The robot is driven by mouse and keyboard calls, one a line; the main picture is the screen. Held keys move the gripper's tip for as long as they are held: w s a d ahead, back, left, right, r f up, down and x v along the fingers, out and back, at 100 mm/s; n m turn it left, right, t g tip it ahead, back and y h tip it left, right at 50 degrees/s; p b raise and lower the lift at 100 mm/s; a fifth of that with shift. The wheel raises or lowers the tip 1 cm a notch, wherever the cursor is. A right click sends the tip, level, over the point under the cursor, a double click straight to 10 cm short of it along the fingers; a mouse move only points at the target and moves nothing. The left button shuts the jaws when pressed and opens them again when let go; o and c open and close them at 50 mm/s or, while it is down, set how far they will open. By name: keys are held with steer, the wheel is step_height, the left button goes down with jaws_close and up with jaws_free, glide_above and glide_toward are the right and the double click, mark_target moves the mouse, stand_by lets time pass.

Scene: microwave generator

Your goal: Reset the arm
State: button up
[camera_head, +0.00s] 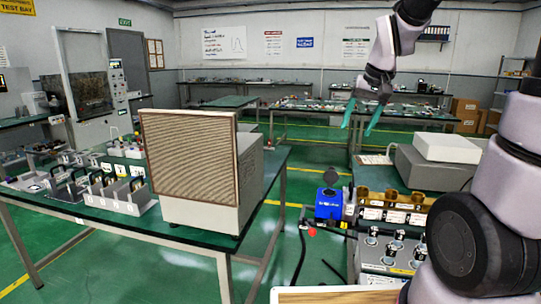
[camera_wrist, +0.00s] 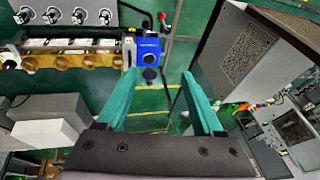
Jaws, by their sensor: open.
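My arm rises on the right in the head view and reaches over to the top middle. My gripper (camera_head: 359,128) hangs there with its teal fingers pointing down. The fingers are apart with nothing between them. In the wrist view my gripper (camera_wrist: 160,85) also shows open and empty, with the floor visible between the fingers. It is raised in the air, clear of the tables and their objects.
A grey box with a brown grille (camera_head: 190,165) stands on the left table (camera_head: 85,215). A blue device (camera_head: 329,203), a row of brass parts (camera_head: 392,202) and a white box (camera_head: 446,148) on a grey unit are at the right. Green floor lies between the tables.

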steer(key=s+d+r+t, duration=0.1)
steer(key=s+r, duration=0.3)
steer(key=s, duration=0.3)
steer(key=s+r+m+t, duration=0.1)
steer(key=s+r, duration=0.3)
steer(key=s, duration=0.4)
steer(key=shift+s+d+r+m+t, duration=0.25)
steer(key=shift+d+m+t, duration=0.1)
steer(key=shift+t, duration=0.25)
